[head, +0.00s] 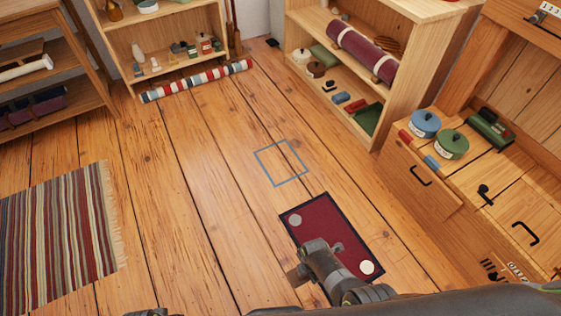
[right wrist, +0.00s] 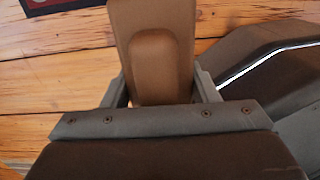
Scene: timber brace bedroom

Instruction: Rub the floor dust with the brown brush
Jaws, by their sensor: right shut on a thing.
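In the right wrist view, the brown brush (right wrist: 153,25) sits between the fingers of my right gripper (right wrist: 160,88), which is shut on it. The brush's bristles cannot be made out. In the head view my right arm reaches over the dark red mat on the floor, and the gripper end hides part of that mat. A thin blue square outline (head: 259,166) lies on the floorboards just beyond the mat. No distinct dust can be made out inside it.
The dark red mat (head: 318,222) bears two pale discs. A striped rug (head: 60,230) lies at left. Shelves (head: 388,100) and a drawer cabinet (head: 420,185) stand at right, and a rolled striped textile (head: 195,82) lies at the back. The floor around the blue outline is clear.

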